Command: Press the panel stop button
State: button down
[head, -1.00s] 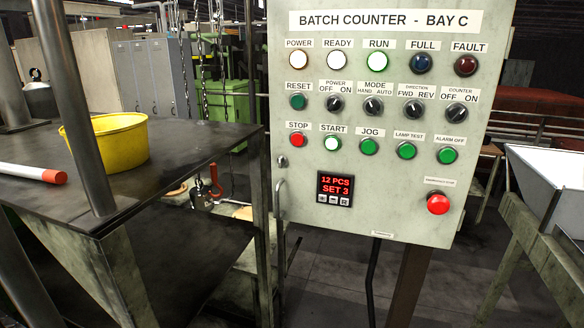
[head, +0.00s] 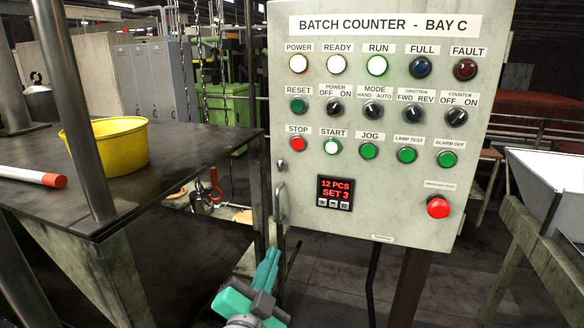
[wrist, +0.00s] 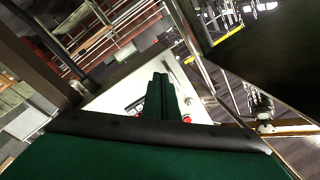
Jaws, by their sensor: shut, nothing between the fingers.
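The red STOP button (head: 297,143) is at the left end of the lower button row on the grey control panel (head: 400,210). It sits under its STOP label, left of the lit white START button (head: 332,146). My gripper (head: 272,252) is shut and empty, below the panel's lower left corner and well below the button. In the wrist view my shut fingers (wrist: 161,85) point toward the panel (wrist: 128,80), which shows tilted and partly hidden behind them.
A larger red emergency stop (head: 438,206) is at the panel's lower right. A door handle (head: 280,200) sticks out at its left edge. A dark table (head: 190,150) with a yellow bowl (head: 106,145) stands left. A white hopper (head: 545,180) stands right.

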aim_at(297, 143)
jog(key=s+r+m, duration=0.2)
jog(key=r+m, duration=0.3)
jog(key=r, duration=0.6)
jog(key=s+r+m+g+h, duration=0.1)
jog(key=s+r+m, duration=0.2)
jog(key=r+m, duration=0.3)
notch_tip(297, 143, up, 5)
jog(key=shift+f+h, duration=0.15)
jog(key=shift+h, duration=0.15)
jog(key=shift+w+d, duration=0.1)
jog(key=shift+w, duration=0.05)
jog(key=x, duration=1.3)
jog(key=shift+w+d+f, duration=0.1)
jog(key=shift+w+f, duration=0.05)
jog(key=shift+w, duration=0.25)
jog(key=shift+x, duration=0.8)
